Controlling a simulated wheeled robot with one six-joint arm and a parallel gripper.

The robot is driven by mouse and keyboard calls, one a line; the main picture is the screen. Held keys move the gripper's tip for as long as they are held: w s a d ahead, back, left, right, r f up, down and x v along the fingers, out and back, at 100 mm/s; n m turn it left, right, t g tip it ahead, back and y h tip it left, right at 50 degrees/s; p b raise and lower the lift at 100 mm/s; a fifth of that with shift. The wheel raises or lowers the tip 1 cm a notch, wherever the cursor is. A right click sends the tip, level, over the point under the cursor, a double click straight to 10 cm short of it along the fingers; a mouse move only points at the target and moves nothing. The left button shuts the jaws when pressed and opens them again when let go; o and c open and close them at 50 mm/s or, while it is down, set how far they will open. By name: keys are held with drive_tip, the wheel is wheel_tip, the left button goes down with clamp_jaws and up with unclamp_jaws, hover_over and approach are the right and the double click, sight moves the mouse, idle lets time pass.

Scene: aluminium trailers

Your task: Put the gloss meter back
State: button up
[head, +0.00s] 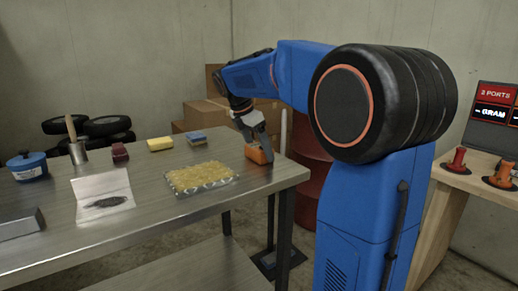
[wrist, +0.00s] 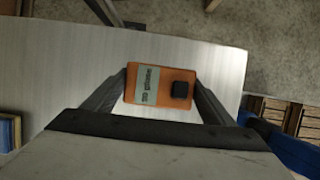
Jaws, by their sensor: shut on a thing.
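The gloss meter (head: 259,154) is a small orange box near the right end of the metal table (head: 150,215). In the wrist view the gloss meter (wrist: 160,86) shows a pale label with dark lettering and a black square knob, and it lies between the two fingers. My gripper (head: 255,142) is shut on it from above; the fingers also show in the wrist view (wrist: 161,92), one against each short side. The meter is at or just above the table top; I cannot tell whether it touches.
A tray of yellowish pieces (head: 202,178) lies just left of the meter. Sponges (head: 197,138), a dark red block (head: 119,152), a blue pot (head: 28,166) and a sheet with a dark smear (head: 103,197) are farther left. A wooden bench (head: 470,178) with red-orange items stands right.

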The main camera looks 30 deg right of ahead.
drive_tip(key=o, duration=1.3)
drive_tip(key=v, duration=1.2)
drive_tip(key=shift+r, duration=0.1)
